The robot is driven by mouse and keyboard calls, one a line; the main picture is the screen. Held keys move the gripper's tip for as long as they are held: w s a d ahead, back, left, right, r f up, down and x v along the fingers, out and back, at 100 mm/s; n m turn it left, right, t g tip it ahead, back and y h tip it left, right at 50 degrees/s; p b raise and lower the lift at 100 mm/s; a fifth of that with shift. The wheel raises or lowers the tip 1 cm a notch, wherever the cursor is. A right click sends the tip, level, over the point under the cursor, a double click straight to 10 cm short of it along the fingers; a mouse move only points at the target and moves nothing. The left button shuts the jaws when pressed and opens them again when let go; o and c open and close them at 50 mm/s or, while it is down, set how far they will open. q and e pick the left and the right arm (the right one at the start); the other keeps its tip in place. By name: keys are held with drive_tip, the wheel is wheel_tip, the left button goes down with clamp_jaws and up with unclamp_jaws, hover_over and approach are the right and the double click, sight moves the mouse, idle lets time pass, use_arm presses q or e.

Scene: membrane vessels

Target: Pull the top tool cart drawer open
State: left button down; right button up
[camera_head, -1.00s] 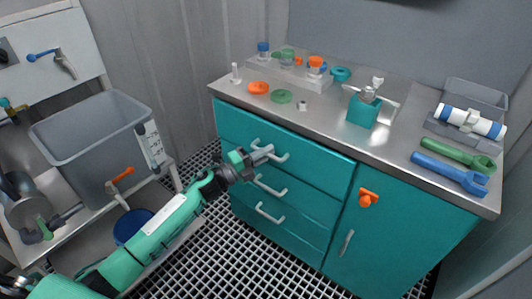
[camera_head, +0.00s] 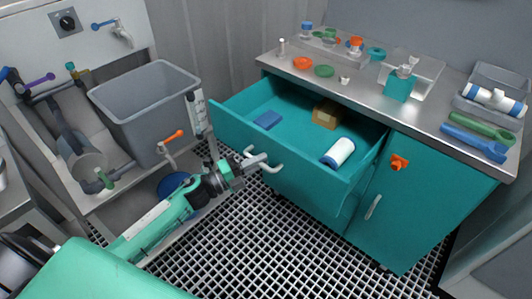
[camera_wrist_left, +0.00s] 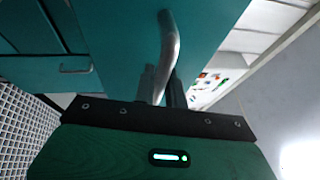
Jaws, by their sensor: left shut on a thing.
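The top drawer (camera_head: 300,168) of the teal tool cart (camera_head: 400,225) stands pulled well out in the head view. Its inside shows a blue block (camera_head: 267,120), a brown box (camera_head: 325,114) and a white cylinder with blue ends (camera_head: 341,150). My left gripper (camera_head: 258,163) is shut on the drawer's grey handle (camera_head: 274,168), near the handle's left part. In the left wrist view the handle (camera_wrist_left: 172,50) runs down between the two fingers. The lower drawers are mostly hidden below the open one. My right gripper is not in view.
The cart's steel top (camera_head: 430,110) holds coloured rings, a teal dispenser (camera_head: 400,84) and blue and green wrenches (camera_head: 475,143). A grey tub (camera_head: 145,110) and pipework stand at the left. Grating floor (camera_head: 290,245) lies open in front of the cart.

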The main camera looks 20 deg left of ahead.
use_arm(q)
drive_tip(key=shift+s+a, duration=0.25)
drive_tip(key=shift+s, duration=0.45)
drive_tip(key=shift+s+a, duration=0.3)
drive_tip(key=shift+s, duration=0.4)
drive_tip(key=shift+s+a, duration=0.25)
drive_tip(key=shift+s, duration=0.45)
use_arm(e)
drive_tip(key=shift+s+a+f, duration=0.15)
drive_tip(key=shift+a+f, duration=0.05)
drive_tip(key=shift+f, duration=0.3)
use_arm(q)
drive_tip(key=c, duration=1.7)
unclamp_jaws()
drive_tip(key=shift+c, duration=0.2)
